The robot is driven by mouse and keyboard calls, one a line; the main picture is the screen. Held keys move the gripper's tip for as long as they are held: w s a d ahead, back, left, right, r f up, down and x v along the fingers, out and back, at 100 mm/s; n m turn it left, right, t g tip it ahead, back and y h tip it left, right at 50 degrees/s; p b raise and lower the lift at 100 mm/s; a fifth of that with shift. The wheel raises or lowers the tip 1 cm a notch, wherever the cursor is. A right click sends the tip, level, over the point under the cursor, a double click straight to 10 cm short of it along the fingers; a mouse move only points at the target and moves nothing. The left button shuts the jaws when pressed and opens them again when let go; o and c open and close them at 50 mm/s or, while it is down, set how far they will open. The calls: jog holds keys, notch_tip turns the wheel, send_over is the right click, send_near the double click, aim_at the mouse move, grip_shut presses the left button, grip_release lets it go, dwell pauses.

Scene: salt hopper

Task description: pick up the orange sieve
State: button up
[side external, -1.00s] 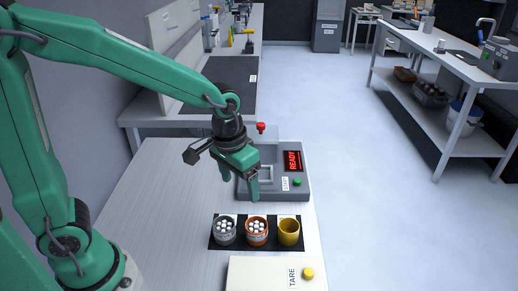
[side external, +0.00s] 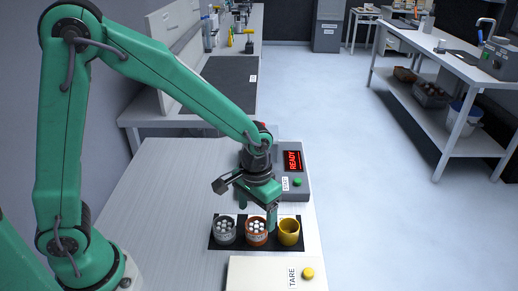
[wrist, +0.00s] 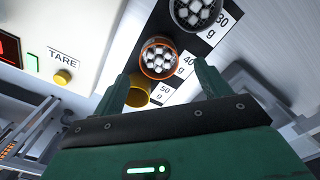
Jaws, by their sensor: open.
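The orange sieve (side external: 257,239) stands upright on a black mat, in the middle of a row of three, with white pieces inside. In the wrist view the orange sieve (wrist: 157,75) shows ahead of the fingertips, next to a "40 g" label. My gripper (side external: 257,213) is open and empty, over the back edge of the row. One finger hangs behind and between the orange and yellow cups in the side view. In the wrist view my gripper (wrist: 162,82) has its fingers spread, with the yellow cup partly hidden between them.
A grey cup (side external: 225,238) with white pieces stands left of the sieve, and a yellow cup (side external: 289,238) close on its right. A cream TARE box (side external: 258,275) lies in front. A grey machine reading READY (side external: 303,187) stands behind. Bare table (side external: 165,215) lies left.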

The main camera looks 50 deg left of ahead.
aim_at(256, 225)
jog(key=shift+f, duration=0.25)
jog(key=shift+s+f, duration=0.1)
jog(key=shift+f, duration=2.45)
jog(key=shift+c, duration=0.3)
jog(key=c, duration=1)
